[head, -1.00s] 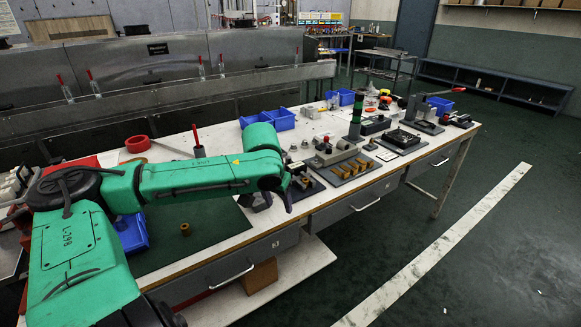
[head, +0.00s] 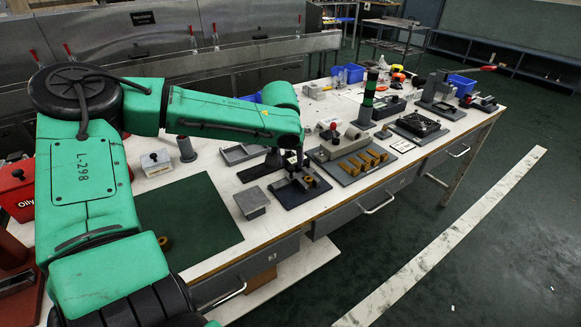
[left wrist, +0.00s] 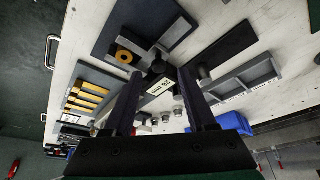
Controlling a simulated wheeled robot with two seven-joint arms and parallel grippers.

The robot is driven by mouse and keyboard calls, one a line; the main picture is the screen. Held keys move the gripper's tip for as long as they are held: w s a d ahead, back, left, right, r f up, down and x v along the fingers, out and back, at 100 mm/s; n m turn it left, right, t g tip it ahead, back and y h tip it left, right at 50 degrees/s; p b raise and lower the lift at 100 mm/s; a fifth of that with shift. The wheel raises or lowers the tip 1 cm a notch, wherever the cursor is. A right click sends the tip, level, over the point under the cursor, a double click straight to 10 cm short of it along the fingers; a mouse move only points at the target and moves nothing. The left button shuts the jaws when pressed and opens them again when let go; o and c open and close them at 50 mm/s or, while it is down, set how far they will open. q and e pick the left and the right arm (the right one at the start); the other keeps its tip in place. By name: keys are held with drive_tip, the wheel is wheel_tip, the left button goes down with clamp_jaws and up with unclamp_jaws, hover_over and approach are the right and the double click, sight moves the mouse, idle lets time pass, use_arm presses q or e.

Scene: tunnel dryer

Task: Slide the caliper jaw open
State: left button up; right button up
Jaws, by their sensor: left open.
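A dark fixture base (head: 300,188) with a brass ring and small upright blocks stands near the front edge of the bench; I take it to be the caliper. In the left wrist view the base (left wrist: 97,78) lies beyond the fingers, with the brass ring (left wrist: 124,57) on it and a small white label near the blocks. My left gripper (head: 293,165) is just above the fixture's far side, partly hidden by my arm. In the left wrist view its two fingers (left wrist: 165,95) are apart with nothing clearly held between them. Whether they touch the jaw I cannot tell. My right gripper is out of view.
A grey board with a row of brass blocks (head: 363,162) lies to the right of the fixture. A grey square block (head: 252,202) and a green mat (head: 190,215) lie to the left. A grey tray (head: 243,153) lies behind.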

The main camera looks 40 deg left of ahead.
sight(297, 179)
use_arm(q)
drive_tip(key=shift+x, duration=0.85)
drive_tip(key=shift+f, duration=0.35)
drive_tip(key=shift+w, duration=0.1)
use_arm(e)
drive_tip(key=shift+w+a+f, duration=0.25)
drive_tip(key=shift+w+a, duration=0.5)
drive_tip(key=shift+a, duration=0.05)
use_arm(q)
drive_tip(key=c, duration=0.9)
clamp_jaws()
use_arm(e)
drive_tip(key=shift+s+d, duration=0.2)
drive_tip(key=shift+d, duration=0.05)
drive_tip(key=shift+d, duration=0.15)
